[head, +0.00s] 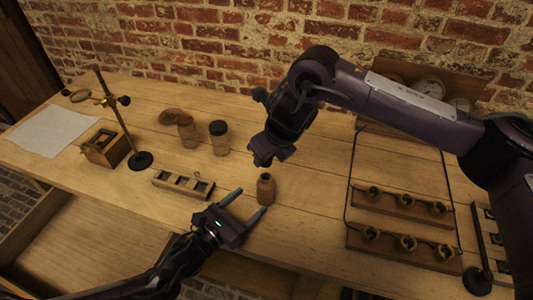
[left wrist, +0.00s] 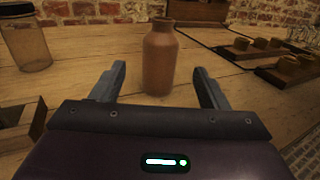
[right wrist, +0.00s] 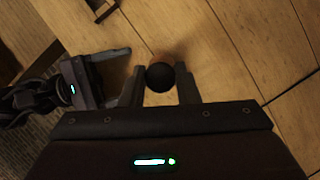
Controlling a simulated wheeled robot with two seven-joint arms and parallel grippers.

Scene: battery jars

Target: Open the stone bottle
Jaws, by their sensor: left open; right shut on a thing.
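The stone bottle (head: 266,190) is small, brown and upright on the table. In the left wrist view the bottle (left wrist: 160,62) stands just beyond and between the fingertips, its mouth near the top edge. My left gripper (head: 251,201) is open, low over the table, with its fingers pointing at the bottle and not closed on it. My right gripper (head: 263,162) is above the bottle. In the right wrist view it is shut on a dark round stopper (right wrist: 160,77). That stopper hides most of what lies below it. In the head view the right fingers hide the stopper.
A slotted wooden block (head: 183,185) lies left of the bottle. Wooden racks with several round cups (head: 405,243) and a wire frame are at the right. Bare table surrounds the bottle.

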